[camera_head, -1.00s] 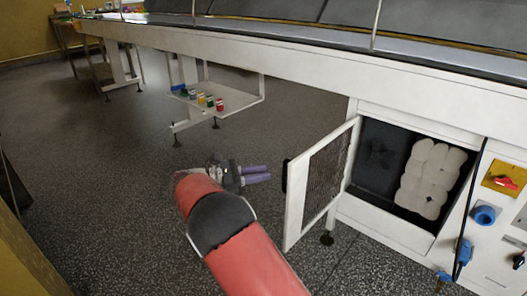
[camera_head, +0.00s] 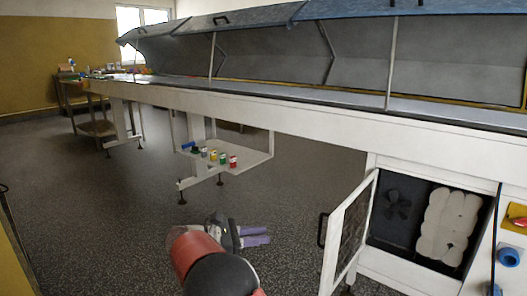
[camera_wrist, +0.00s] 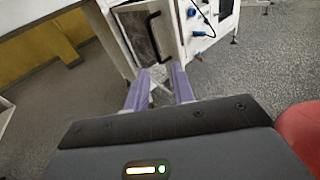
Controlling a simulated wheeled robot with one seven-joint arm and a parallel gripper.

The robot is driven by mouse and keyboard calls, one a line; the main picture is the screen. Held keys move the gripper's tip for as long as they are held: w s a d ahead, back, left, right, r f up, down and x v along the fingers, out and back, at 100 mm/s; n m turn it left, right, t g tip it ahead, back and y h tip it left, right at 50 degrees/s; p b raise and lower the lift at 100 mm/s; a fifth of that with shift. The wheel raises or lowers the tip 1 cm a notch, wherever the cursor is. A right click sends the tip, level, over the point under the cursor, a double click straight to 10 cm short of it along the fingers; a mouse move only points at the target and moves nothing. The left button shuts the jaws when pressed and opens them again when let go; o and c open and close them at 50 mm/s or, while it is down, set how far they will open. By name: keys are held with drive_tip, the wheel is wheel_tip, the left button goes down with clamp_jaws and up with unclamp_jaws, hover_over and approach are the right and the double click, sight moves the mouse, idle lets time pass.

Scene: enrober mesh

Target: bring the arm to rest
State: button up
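My gripper (camera_head: 258,236) is in the lower middle of the head view, at the end of my red and dark arm. Its two purple fingers point right, towards the open cabinet door, and are apart from it. In the wrist view my gripper (camera_wrist: 160,80) has its fingers spread with a gap between them. Nothing is held between them.
The mesh door (camera_head: 350,232) stands open on the white machine (camera_head: 330,135), right of my gripper; its black handle (camera_wrist: 153,35) shows in the wrist view. A low shelf (camera_head: 238,168) carries several small coloured jars. The speckled floor (camera_head: 100,220) on the left is clear.

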drive_tip(key=s+d+r+m+g+y, duration=0.2)
drive_tip(key=s+d+r+m+y, duration=0.15)
drive_tip(key=s+d, duration=0.35)
drive_tip(key=s+d+r+m+g+y, duration=0.2)
drive_tip(key=s+d+m+y, duration=0.35)
drive_tip(key=d, duration=0.45)
drive_tip(key=s+f+m+t+y, duration=0.1)
drive_tip(key=s+m+t+y, duration=0.4)
drive_tip(key=s+m, duration=0.6)
drive_tip(key=shift+s+f+y, duration=0.25)
drive_tip(key=shift+s+y, duration=0.85)
drive_tip(key=shift+s, duration=3.55)
